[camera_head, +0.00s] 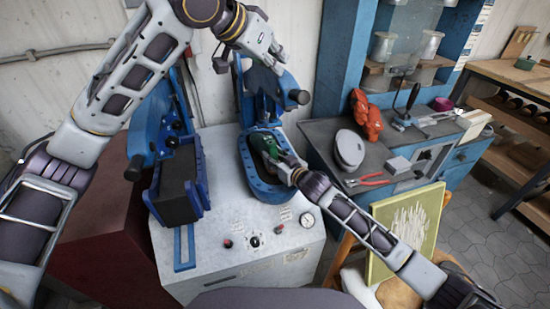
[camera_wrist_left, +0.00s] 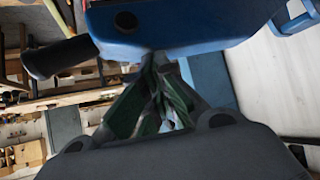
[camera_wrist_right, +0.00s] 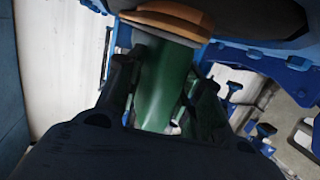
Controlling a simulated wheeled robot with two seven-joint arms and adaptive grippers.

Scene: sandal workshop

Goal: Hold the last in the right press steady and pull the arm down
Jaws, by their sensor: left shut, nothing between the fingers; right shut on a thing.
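The right press (camera_head: 265,187) is a blue tray on the grey machine, with a blue arm (camera_head: 287,84) raised above it. The arm ends in a black handle (camera_head: 300,97). A green last (camera_head: 262,143) sits in the tray. My right gripper (camera_head: 280,164) is shut on the last; the right wrist view shows the last (camera_wrist_right: 165,85) between the fingers, with a brown sole-like edge (camera_wrist_right: 170,20) beyond. My left gripper (camera_head: 277,62) is shut and empty, up by the raised arm. In the left wrist view, the blue arm (camera_wrist_left: 180,25) and black handle (camera_wrist_left: 60,58) lie just beyond its fingers; contact is unclear.
The left press (camera_head: 180,190) stands beside the right one, its blue arm (camera_head: 150,140) raised. A gauge (camera_head: 307,220) and knobs are on the machine's front. The bench at right holds a grey sole-shaped piece (camera_head: 350,148), red pliers (camera_head: 370,179) and an orange object (camera_head: 366,115).

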